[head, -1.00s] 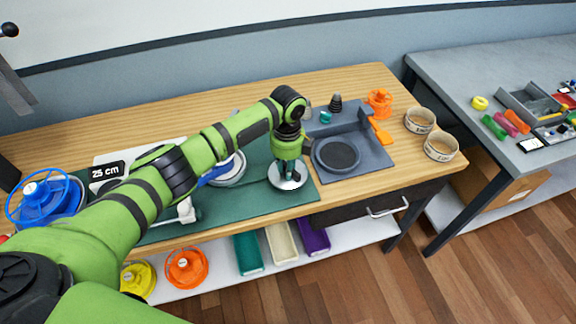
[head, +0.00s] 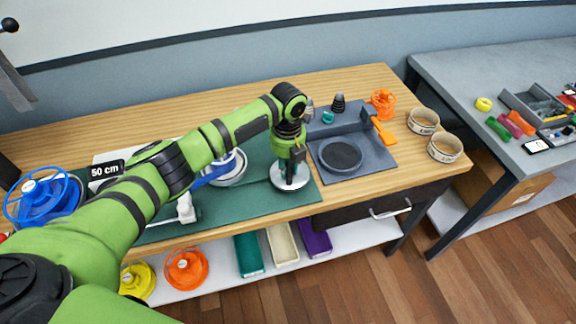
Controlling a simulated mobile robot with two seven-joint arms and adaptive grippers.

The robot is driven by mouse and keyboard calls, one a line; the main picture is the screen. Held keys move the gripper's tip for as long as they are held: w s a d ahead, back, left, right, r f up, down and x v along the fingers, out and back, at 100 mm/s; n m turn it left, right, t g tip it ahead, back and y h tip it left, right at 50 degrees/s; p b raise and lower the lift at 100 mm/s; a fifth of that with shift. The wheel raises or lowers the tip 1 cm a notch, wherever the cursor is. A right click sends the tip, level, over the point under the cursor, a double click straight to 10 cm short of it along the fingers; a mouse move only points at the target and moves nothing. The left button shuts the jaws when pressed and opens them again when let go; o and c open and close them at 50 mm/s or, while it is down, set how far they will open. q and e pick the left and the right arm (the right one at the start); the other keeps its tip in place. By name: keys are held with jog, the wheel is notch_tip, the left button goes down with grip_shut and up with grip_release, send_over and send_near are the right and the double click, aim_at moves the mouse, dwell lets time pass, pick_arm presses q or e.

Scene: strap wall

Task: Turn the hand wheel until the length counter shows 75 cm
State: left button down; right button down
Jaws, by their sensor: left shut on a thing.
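The length counter (head: 105,169) is a black display at the left of the bench and reads 50 cm. The hand wheel (head: 281,184) is a pale round disc on the green mat, mostly covered from above by my gripper. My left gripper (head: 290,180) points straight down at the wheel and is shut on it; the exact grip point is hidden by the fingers. A blue strap (head: 213,174) shows behind my arm, beside a white round part (head: 236,172). A blue reel (head: 44,199) stands at the far left. My right gripper is out of view.
Right of the wheel is a grey station (head: 375,150) with a round dark plate. Two round tins (head: 445,148) stand at the bench's right end. Orange (head: 186,268) and yellow reels and several bins sit on the shelf below. A grey table (head: 470,75) stands at right.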

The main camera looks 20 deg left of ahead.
aim_at(288, 167)
pick_arm(q)
jog(key=shift+m, duration=0.3)
jog(key=c, duration=1)
grip_release()
jog(key=shift+c, duration=0.2)
notch_tip(288, 167, up, 12)
